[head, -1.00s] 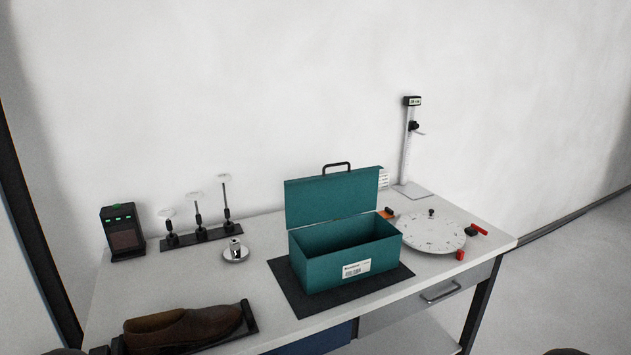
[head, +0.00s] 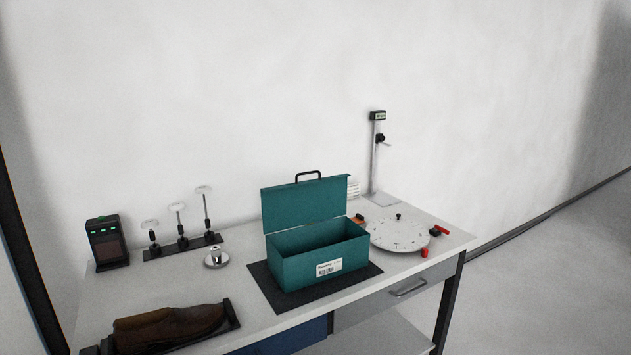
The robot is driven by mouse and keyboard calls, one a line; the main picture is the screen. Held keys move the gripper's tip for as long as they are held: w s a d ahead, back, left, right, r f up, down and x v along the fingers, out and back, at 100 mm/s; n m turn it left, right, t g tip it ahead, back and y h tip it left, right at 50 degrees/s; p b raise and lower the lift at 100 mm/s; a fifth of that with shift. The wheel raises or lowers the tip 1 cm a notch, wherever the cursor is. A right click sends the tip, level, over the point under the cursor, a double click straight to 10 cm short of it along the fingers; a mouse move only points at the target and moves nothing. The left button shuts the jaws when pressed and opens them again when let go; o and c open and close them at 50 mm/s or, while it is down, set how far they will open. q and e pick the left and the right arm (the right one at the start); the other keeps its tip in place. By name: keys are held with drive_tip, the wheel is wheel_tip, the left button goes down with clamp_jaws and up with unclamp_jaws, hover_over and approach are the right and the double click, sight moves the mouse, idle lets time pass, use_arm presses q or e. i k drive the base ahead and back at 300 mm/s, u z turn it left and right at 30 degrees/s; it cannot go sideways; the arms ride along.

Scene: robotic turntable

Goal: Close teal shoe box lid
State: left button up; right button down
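The teal shoe box (head: 297,271) stands on a dark mat (head: 262,285) near the middle of the table. Its teal lid (head: 305,203) is open and stands roughly upright along the box's back edge, with a black handle (head: 308,176) on its top edge. The part of the box's inside that shows looks empty. A white label (head: 328,267) is on the front. Neither of my grippers shows in the head view now.
A brown shoe (head: 168,328) lies in a black tray at the front left. A white round turntable (head: 398,234) with red parts is right of the box. A gauge stand (head: 375,155), a small metal piece (head: 216,257), a rack of stands (head: 182,243) and a black device (head: 108,243) stand on the table (head: 185,285).

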sight(291, 205)
drive_tip(key=z, duration=0.2)
drive_tip(key=i, duration=0.95)
drive_tip(key=u, duration=1.65)
drive_tip(key=k, duration=0.85)
drive_tip(key=z, duration=0.1)
drive_tip(key=i, duration=0.5)
drive_tip(key=z, duration=0.15)
